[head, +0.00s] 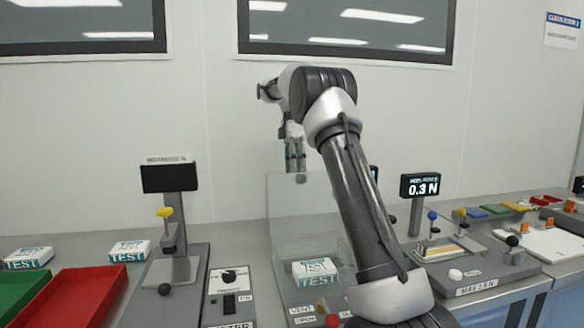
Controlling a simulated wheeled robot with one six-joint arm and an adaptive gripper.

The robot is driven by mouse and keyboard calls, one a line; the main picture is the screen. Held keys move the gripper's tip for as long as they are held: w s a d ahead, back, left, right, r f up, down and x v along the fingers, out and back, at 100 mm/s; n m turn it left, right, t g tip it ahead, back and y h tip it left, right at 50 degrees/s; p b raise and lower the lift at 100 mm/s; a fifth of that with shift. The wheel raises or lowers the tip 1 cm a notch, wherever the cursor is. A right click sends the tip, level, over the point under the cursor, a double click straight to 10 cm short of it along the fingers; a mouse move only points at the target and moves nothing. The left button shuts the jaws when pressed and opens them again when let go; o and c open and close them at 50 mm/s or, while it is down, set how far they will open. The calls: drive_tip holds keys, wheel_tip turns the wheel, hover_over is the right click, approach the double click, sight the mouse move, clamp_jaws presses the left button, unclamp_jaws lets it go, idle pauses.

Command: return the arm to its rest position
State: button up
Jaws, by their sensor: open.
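My arm rises from the lower right of the head view, bends at the elbow near the top and reaches away to the left. My gripper (295,158) hangs pointing down from the arm's end, above and behind a clear upright panel (300,225). Its fingers look slim and greenish, with nothing seen between them. The gripper is small in the picture and is apart from the bench.
A white TEST pack (315,271) sits behind the clear panel. To the left stand a dark-screened tester (169,178), a red tray (72,297) and a green tray (20,290). A display reading 0.3 N (420,186) stands right of my arm.

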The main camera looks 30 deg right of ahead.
drive_tip(key=s+a+r+m, duration=0.1)
drive_tip(key=s, duration=0.1)
drive_tip(key=s+a+r+m+t, duration=0.1)
drive_tip(key=s+r, duration=0.1)
drive_tip(key=s, duration=0.1)
drive_tip(key=s+a+r+m, duration=0.1)
drive_tip(key=s+r, duration=0.1)
drive_tip(key=s, duration=0.1)
drive_tip(key=shift+s+a+r+m+t, duration=0.1)
drive_tip(key=shift+a+r+m+t, duration=0.05)
drive_tip(key=shift+m+t, duration=0.15)
drive_tip(key=s+a+m+t, duration=0.2)
drive_tip(key=s+a+m, duration=0.15)
drive_tip(key=s, duration=0.75)
drive_tip(key=s+a+f+m+t, duration=0.1)
drive_tip(key=s+f+m, duration=0.3)
drive_tip(key=s, duration=0.4)
drive_tip(key=s+a+f+m+t, duration=0.1)
drive_tip(key=s+f+m+t, duration=0.1)
drive_tip(key=s+f, duration=0.4)
drive_tip(key=s+m, duration=0.1)
drive_tip(key=s, duration=0.2)
drive_tip(key=shift+s+m+t+h, duration=0.3)
drive_tip(key=shift+m+t+h, duration=0.05)
drive_tip(key=shift+t+h, duration=0.05)
